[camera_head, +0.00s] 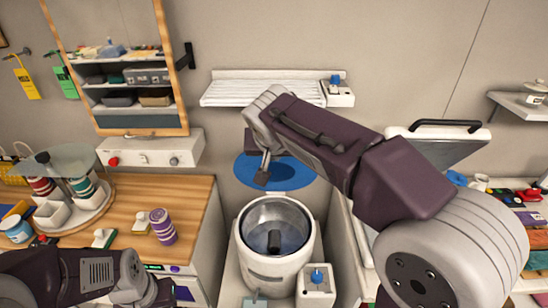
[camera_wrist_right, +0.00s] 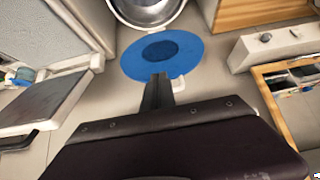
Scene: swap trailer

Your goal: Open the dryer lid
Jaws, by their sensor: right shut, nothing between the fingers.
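The dryer (camera_head: 250,275) is a white round tub with a metal drum, standing in the middle of the head view. Its blue round lid (camera_head: 290,178) is raised behind the tub, so the drum's inside shows with a dark part in it. My right gripper (camera_head: 263,177) is shut and empty in front of the lid's left part; I cannot tell if it touches. In the right wrist view the shut fingers (camera_wrist_right: 158,92) overlap the lower edge of the blue lid (camera_wrist_right: 190,58), with the tub (camera_wrist_right: 122,12) beyond. My left arm's end (camera_head: 150,292) is low at left; its fingers are unclear.
A white box with a blue knob (camera_head: 316,285) stands at the tub's front right. A wooden counter (camera_head: 190,205) with a striped purple cup (camera_head: 162,226) is at left. A white slatted rack (camera_head: 262,93) is on the wall behind. A raised panel with black handle (camera_head: 440,148) is at right.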

